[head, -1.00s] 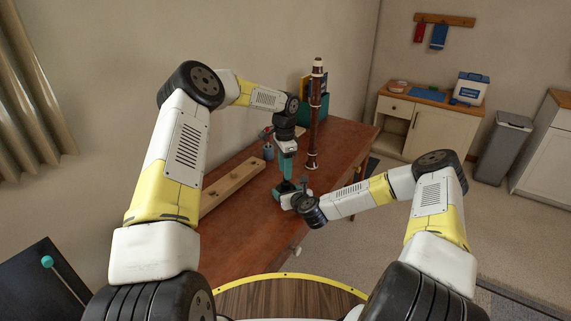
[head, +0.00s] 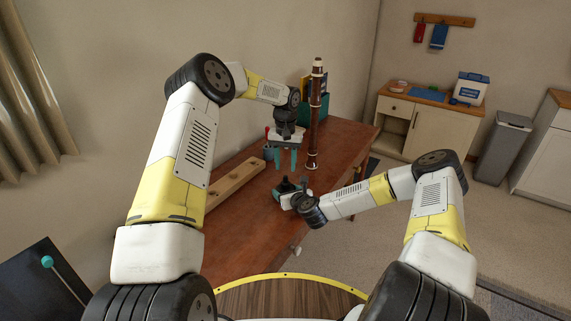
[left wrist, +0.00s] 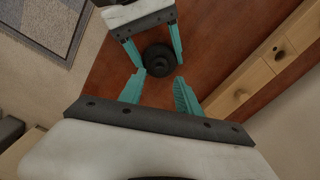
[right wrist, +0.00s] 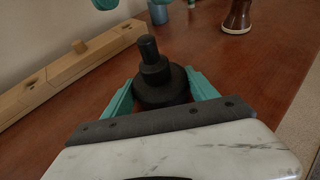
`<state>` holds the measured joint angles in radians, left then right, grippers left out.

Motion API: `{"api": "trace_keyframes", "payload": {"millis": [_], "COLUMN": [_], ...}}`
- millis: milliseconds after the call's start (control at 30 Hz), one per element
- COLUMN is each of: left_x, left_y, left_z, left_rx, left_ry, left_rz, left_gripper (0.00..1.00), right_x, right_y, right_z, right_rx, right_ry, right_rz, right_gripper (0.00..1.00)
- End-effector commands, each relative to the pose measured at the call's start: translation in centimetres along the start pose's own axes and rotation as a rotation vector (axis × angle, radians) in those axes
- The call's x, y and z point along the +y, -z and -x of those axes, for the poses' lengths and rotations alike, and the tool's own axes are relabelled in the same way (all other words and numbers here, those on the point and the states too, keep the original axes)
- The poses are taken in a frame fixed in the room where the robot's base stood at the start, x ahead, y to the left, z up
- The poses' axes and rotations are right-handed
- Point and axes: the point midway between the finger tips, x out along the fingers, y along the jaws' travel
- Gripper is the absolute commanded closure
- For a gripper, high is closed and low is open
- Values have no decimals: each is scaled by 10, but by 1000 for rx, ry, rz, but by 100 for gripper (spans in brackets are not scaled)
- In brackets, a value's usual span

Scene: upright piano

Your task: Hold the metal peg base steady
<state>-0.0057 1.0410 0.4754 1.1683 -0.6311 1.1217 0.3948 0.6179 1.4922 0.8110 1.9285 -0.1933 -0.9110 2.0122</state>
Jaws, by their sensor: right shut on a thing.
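The metal peg base (right wrist: 158,92) is a dark round stepped base with an upright peg on top, standing on the brown table. My right gripper (head: 288,196) is shut on it, with a teal finger on each side in the right wrist view. The peg base also shows from above in the left wrist view (left wrist: 158,60). My left gripper (head: 286,166) is above and behind the peg base in the head view. Its two teal fingers are apart and nothing is between them.
A pale wooden rail (head: 236,181) with a knob lies along the table's wall side. A tall brown woodwind instrument (head: 314,120) stands upright behind the grippers, near the teal holder (head: 304,110). A small blue-grey cup (right wrist: 158,14) stands behind the peg base. The table's front left is clear.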

Motion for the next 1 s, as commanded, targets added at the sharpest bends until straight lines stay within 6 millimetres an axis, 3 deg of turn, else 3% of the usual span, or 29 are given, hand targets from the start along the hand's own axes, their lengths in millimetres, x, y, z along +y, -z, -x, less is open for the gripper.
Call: {"api": "trace_keyframes", "payload": {"millis": [500, 700, 967, 1000], "left_x": [0, 0, 0, 0], "left_y": [-1, 0, 0, 0], "left_z": [-68, -79, -79, -79], "left_rx": [-2, 0, 0, 0], "left_ry": [-1, 0, 0, 0], "left_rz": [-1, -1, -1, -1], "left_gripper": [60, 60, 60, 66], "right_x": [0, 0, 0, 0], "right_y": [-1, -1, -1, -1], "right_z": [0, 0, 0, 0], "right_rx": [-1, -1, -1, -1], "right_ry": [0, 0, 0, 0], "right_rz": [0, 0, 0, 0], "right_gripper": [100, 100, 100, 100]}}
